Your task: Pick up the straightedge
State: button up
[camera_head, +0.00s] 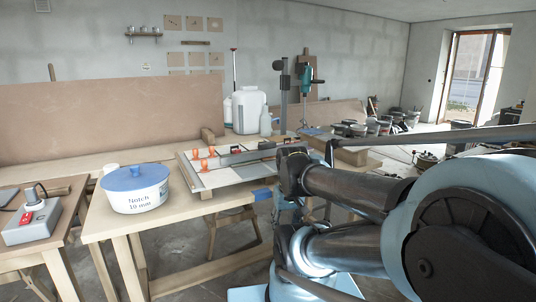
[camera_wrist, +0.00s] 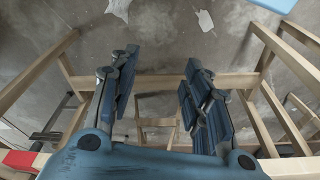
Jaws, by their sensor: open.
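A long grey bar (camera_head: 250,154), which looks like the straightedge, lies across a low stack of pale tiles (camera_head: 222,175) on the wooden workbench. Orange pieces (camera_head: 204,152) stand at its left end. Its right end runs behind my dark arm link, so that end is hidden. My gripper (camera_wrist: 162,92) shows in the wrist view with its two blue fingers wide apart and nothing between them. It points down at the concrete floor and wooden trestle legs. The straightedge does not show in the wrist view. In the head view my arm hides most of the gripper.
A white tub with a blue lid (camera_head: 135,188) stands on the workbench (camera_head: 185,213), left of the tiles. A grey box with a red switch (camera_head: 34,220) sits on the left table. A white canister (camera_head: 248,110) stands behind. Trestle beams (camera_wrist: 285,110) flank the gripper.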

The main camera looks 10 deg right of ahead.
dwell(0.3)
notch_tip(320, 180, up, 34)
jog(key=m+g, duration=0.2)
jog(key=m, duration=1.3)
send_over(267, 144)
jog(key=w, duration=0.1)
jog(key=f, duration=1.7)
jog(key=shift+w+d+f, duration=0.2)
jog(key=shift+w, duration=0.1)
grip_shut()
